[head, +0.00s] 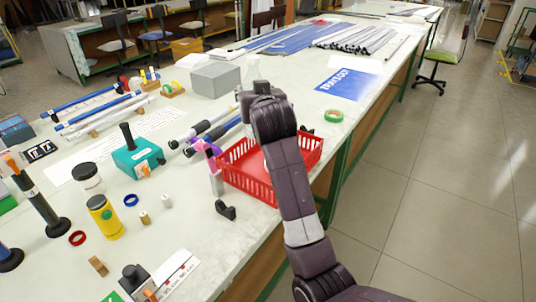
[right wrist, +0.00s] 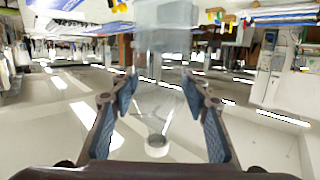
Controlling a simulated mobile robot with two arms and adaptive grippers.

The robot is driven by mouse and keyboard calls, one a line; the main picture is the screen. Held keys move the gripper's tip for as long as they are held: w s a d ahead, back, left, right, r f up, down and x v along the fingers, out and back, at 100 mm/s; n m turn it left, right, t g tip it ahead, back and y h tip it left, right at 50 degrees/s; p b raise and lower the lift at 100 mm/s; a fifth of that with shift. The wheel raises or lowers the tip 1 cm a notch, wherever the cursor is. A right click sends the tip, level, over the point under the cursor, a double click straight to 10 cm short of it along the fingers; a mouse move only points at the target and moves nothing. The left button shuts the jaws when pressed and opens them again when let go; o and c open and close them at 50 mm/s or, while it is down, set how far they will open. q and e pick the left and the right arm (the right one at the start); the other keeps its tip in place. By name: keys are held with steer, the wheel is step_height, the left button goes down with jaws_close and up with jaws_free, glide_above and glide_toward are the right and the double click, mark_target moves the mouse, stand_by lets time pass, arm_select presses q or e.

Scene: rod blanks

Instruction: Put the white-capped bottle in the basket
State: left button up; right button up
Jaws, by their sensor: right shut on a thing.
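My right gripper (head: 252,92) is above the table, past the far side of the red basket (head: 248,181). In the right wrist view, the right gripper (right wrist: 160,95) has its two fingers on either side of a clear bottle (right wrist: 160,72), shut on it. Its white cap (right wrist: 157,146) shows between the fingers, toward the palm. In the head view only a pale upper part of the bottle (head: 252,68) shows behind the gripper. My right arm crosses over the basket and hides part of its inside; the visible floor looks empty. My left gripper is out of view.
A grey box (head: 215,78) stands left of the gripper. Dark-ended rods (head: 205,130) and a pink-handled tool (head: 211,160) are left of the basket. A yellow bottle (head: 103,216) stands farther left.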

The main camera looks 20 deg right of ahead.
step_height(320, 180, down, 18)
stand_by(0.4)
steer(key=shift+s+f, duration=0.1)
steer(key=o, duration=1.4)
steer(key=shift+f, duration=0.15)
steer(key=v, duration=1.2)
steer(key=shift+r, duration=0.2)
